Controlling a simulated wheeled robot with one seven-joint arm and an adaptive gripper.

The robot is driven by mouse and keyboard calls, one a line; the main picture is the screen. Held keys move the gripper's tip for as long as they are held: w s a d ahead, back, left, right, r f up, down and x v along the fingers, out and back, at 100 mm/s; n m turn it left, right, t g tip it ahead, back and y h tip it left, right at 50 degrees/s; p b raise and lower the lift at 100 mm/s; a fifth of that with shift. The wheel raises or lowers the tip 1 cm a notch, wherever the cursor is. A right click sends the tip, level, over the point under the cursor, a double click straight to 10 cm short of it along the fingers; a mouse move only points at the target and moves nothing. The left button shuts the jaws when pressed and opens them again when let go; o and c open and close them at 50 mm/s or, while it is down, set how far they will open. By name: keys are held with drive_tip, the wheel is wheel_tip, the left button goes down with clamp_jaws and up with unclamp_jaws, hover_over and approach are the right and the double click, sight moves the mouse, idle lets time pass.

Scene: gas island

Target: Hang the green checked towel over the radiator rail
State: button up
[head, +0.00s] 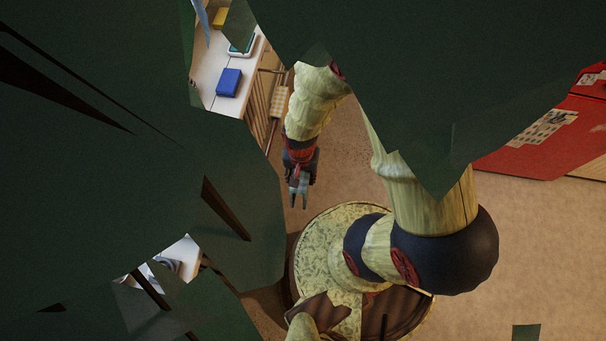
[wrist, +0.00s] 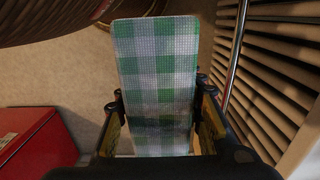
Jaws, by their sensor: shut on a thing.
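The green and white checked towel (wrist: 155,75) fills the middle of the wrist view, as a flat strip between the fingers of my gripper (wrist: 157,125). My gripper is shut on it. A slim metal rail (wrist: 236,50) runs along the slatted radiator (wrist: 275,75) at the right of the wrist view. The towel is left of the rail, with a gap between them in the picture. In the head view my gripper (head: 299,194) points down over the floor, right of the slatted radiator (head: 262,92). I cannot make out the towel there.
Large dark green shapes (head: 420,70) block much of the head view. A pale counter (head: 212,62) with a blue box (head: 229,82) is at upper left. A yellowish checked item (head: 280,102) is beside the radiator. A red object (wrist: 38,140) stands left in the wrist view.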

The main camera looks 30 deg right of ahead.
drive_tip(key=shift+w+a+b, duration=1.4)
drive_tip(key=shift+w+a, duration=3.25)
drive_tip(key=shift+a, duration=1.4)
wheel_tip(320, 180, down, 16)
drive_tip(key=b, duration=0.9)
drive_tip(key=shift+d, duration=0.1)
drive_tip(key=o, duration=1.2)
drive_tip(key=shift+c, duration=0.2)
wheel_tip(320, 180, up, 12)
drive_tip(key=shift+s+r, duration=0.1)
